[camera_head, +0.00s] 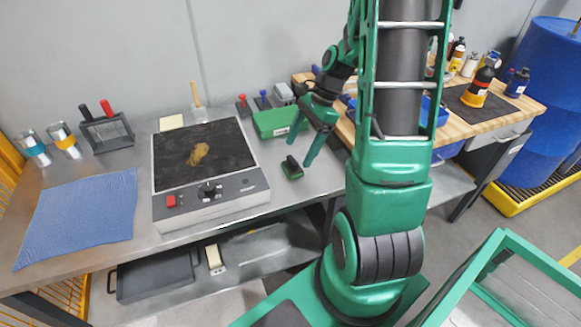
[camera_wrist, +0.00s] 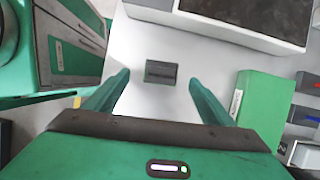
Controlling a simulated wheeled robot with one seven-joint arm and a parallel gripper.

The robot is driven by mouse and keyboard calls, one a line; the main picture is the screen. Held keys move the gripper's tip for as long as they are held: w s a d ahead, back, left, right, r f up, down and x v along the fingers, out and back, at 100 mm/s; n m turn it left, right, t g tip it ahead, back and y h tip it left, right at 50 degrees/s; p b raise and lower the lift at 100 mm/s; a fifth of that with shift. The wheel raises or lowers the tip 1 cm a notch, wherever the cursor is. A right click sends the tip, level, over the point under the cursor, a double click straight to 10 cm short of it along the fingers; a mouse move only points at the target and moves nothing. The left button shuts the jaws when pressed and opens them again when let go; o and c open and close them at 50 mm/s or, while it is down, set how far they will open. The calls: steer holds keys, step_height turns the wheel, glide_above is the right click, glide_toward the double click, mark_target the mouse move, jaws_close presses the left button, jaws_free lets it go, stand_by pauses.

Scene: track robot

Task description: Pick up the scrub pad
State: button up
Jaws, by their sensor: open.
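The scrub pad appears to be the small dark block with green edges (camera_head: 292,168) lying on the grey metal bench, right of the hot plate. In the wrist view the dark block (camera_wrist: 160,71) shows flat on the bench, centred between my fingertips. My gripper (camera_head: 299,153) points down above it, with its two green fingers spread and nothing between them. It also shows in the wrist view (camera_wrist: 159,78), one finger to each side of the block. I see no contact; the remaining height is hard to judge.
The hot plate (camera_head: 177,207) with a brown lump (camera_head: 198,154) stands left of the block. A green box (camera_head: 278,122) is behind it. A blue cloth (camera_head: 82,218) lies at the far left. A wooden-topped bench (camera_head: 452,112) with bottles is on the right. Bare bench surrounds the block.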

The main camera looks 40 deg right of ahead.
mark_target(293, 159)
steer(key=shift+x, duration=3.05)
steer(key=shift+w, duration=0.2)
steer(key=shift+r, duration=0.1)
steer(key=c, duration=1.2)
